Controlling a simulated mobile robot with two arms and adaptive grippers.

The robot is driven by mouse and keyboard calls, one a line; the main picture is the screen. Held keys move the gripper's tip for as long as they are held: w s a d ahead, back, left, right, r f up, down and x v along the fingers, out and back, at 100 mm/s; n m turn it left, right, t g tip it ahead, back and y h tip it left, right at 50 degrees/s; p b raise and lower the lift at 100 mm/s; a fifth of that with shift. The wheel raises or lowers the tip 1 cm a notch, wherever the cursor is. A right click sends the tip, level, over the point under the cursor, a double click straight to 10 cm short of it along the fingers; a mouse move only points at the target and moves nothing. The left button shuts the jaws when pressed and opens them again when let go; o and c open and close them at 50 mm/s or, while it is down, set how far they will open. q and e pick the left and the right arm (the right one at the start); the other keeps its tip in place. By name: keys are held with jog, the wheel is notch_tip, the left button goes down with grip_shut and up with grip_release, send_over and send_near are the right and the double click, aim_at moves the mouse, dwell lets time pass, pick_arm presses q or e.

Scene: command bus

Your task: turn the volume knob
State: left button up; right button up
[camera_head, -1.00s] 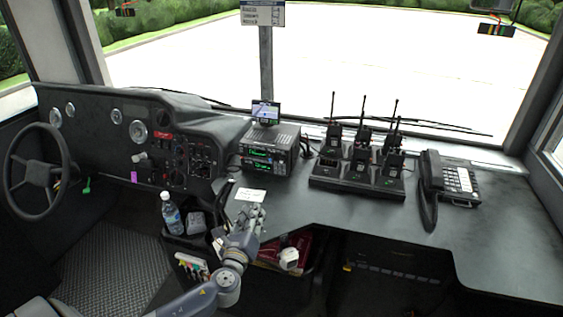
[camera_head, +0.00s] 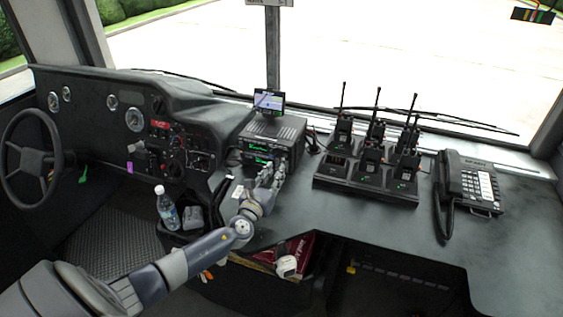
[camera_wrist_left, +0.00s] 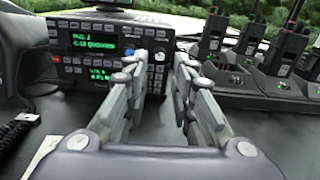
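The two-way radio (camera_head: 272,130) is a dark box with green lit displays, on the dash left of the handheld radios. In the left wrist view its front panel (camera_wrist_left: 72,57) fills the upper left, with rows of buttons and small round knobs. One pale knob (camera_wrist_left: 160,57) shows between my finger lines; I cannot read which knob is for volume. My left gripper (camera_head: 273,172) is in front of the radio's right part. In the wrist view my left gripper (camera_wrist_left: 160,72) has its fingers apart, with nothing held between them. The left finger covers part of the panel.
A charger rack (camera_head: 365,184) with several handheld radios stands right of the radio, and a desk phone (camera_head: 470,187) further right. A small screen (camera_head: 268,100) sits above the radio. A bottle (camera_head: 167,208) stands low at the left. A coiled cord (camera_wrist_left: 15,133) hangs beside the radio.

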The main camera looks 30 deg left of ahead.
aim_at(283, 159)
pick_arm(q)
jog(key=x, duration=0.3)
jog(key=shift+w+f, duration=0.1)
jog(key=shift+w, duration=0.05)
jog(key=shift+b+x, duration=0.4)
jog(key=shift+x, duration=1.15)
jog(key=shift+w, duration=0.1)
grip_shut()
pick_arm(e)
jog(key=shift+w+f, duration=0.4)
jog(key=shift+w, duration=0.25)
